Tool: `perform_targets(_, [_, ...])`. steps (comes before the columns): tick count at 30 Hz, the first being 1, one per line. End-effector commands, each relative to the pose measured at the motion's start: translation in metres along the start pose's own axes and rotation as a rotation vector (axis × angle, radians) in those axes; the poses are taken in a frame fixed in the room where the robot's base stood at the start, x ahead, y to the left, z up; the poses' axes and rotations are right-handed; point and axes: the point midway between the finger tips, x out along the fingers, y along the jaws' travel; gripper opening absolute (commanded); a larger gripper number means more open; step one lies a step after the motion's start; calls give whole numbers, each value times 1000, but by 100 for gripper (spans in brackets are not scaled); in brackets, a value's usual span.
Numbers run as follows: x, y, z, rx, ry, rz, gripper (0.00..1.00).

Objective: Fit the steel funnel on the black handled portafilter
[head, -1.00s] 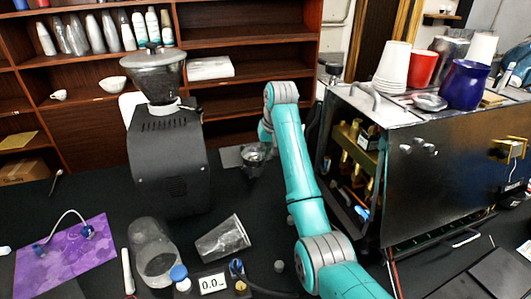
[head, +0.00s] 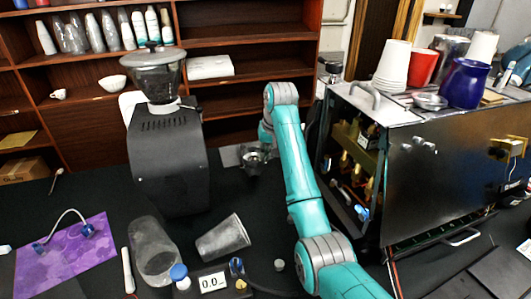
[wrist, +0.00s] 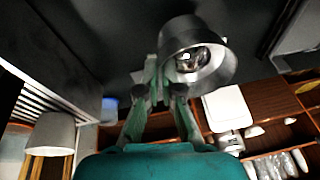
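The steel funnel (wrist: 222,68) is a dark grey tapered ring with a shiny inside in the upper middle of the wrist view. My gripper (wrist: 160,88) has its fingers closed in at the funnel's left side and appears shut on its edge. In the head view a small dark metal piece, apparently the funnel (head: 253,157), shows just left of my arm's far end, above the black table. The fingers are hidden behind my arm there. I cannot make out the black handled portafilter clearly in either view.
The black grinder (head: 168,160) stands to the left of the held piece. The open-sided espresso machine (head: 440,160) stands to the right, with cups on top. A clear jug (head: 153,248), a metal cup (head: 223,238), a scale (head: 213,283) and a purple mat (head: 65,262) lie in front.

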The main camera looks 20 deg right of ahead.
Motion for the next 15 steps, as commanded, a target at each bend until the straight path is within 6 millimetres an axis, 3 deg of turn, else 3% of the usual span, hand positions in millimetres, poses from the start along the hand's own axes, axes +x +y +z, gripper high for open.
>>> perform_targets(2, [0,0,0,0,0,0,0])
perform_targets(6, [0,0,0,0,0,0,34])
perform_targets(15, [0,0,0,0,0,0,35])
